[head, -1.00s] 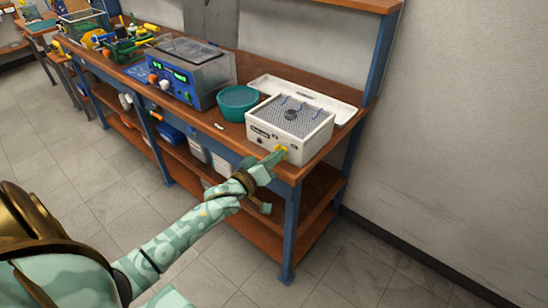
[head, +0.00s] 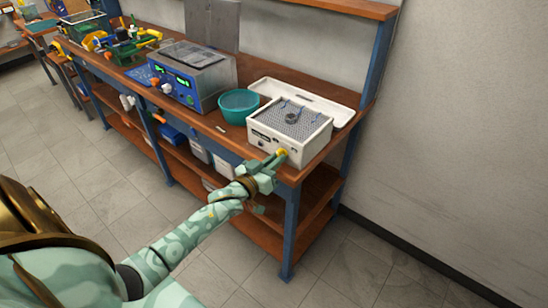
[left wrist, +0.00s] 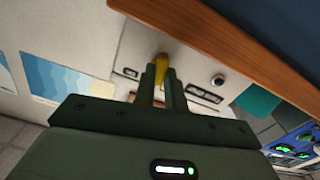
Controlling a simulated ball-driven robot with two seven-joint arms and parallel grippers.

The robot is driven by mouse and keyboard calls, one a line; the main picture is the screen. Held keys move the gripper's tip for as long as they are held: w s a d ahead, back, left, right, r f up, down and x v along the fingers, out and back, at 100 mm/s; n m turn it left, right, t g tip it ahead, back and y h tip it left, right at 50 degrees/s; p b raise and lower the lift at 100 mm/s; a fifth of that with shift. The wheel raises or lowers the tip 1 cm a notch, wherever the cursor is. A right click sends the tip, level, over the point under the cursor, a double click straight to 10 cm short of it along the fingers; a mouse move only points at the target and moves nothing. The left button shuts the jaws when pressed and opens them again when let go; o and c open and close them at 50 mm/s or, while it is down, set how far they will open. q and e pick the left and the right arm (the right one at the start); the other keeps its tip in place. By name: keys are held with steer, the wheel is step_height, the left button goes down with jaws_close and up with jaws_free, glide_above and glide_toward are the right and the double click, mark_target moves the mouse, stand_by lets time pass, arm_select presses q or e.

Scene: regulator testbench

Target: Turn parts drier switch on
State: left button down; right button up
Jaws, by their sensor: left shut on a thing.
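The parts drier (head: 290,133) is a white box with a grey mesh top, standing at the right end of the wooden bench. Its front panel carries a yellow switch (head: 282,152) at the right. My left gripper (head: 274,161) reaches up to this panel and is shut on the yellow switch. In the left wrist view the two dark fingers (left wrist: 161,82) close around the yellow switch (left wrist: 162,66), which shows between and just beyond their tips. The fingers partly hide the switch, so its setting cannot be told. My right gripper is in neither view.
A teal bowl (head: 239,104) and a blue machine with a clear lid (head: 193,74) stand left of the drier. A white tray-like lid (head: 312,100) lies behind it. The bench's front edge (head: 230,135) runs close below the panel. A bare wall is at right.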

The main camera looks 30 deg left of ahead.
arm_select(q)
steer(key=m+p, duration=0.1)
steer(key=m, duration=0.9)
steer(key=shift+p, duration=0.3)
steer(key=shift+m, duration=0.4)
steer(key=c, duration=1.5)
jaws_free()
steer(key=shift+o, duration=0.2)
steer(key=s+a+p, duration=0.1)
steer(key=s+p, duration=0.1)
steer(key=s, duration=1.4)
steer(key=shift+s, duration=0.15)
